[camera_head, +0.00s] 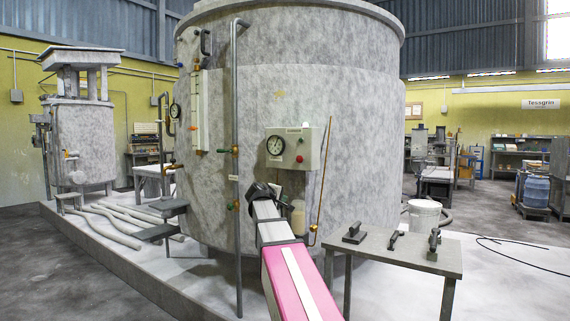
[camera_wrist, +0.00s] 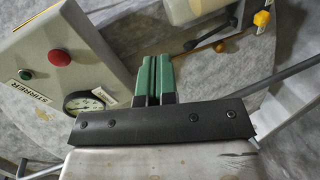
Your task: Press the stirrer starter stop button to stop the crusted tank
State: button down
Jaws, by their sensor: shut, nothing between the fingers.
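A large grey crusted tank (camera_head: 350,110) stands in the middle of the head view. A pale stirrer box (camera_head: 310,148) is on its front, with a round gauge (camera_head: 276,146) and a red button (camera_head: 299,159). In the wrist view the box is at upper left, showing the red button (camera_wrist: 59,57), a green button (camera_wrist: 26,74), the gauge (camera_wrist: 85,103) and a "STIRRER" label (camera_wrist: 34,90). My gripper (camera_head: 262,189) is just below the box in the head view. Its green fingers (camera_wrist: 154,62) are shut and empty, right of the red button in the wrist view, not visibly touching it.
A vertical pipe (camera_head: 237,200) runs up left of the box. A thin copper-coloured rod (camera_head: 322,185) hangs right of it. A pale container (camera_head: 298,218) is beside my arm. A grey table (camera_head: 400,252) with hand tools and a white bucket (camera_head: 425,214) stand to the right.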

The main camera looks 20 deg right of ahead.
notch_tip(320, 180, up, 15)
jog(key=w+d+n+t+h, duration=0.1)
jog(key=d+h, duration=0.1)
jog(key=h, duration=0.1)
jog(key=shift+x, duration=4.05)
jog(key=shift+w, duration=0.2)
jog(key=shift+w+d, duration=0.35)
jog(key=shift+d, duration=0.1)
jog(key=shift+s+a, duration=0.1)
jog(key=shift+a, duration=0.05)
send_near(299, 159)
jog(key=x, duration=0.2)
jog(key=shift+d+f, duration=0.1)
jog(key=shift+d, duration=0.15)
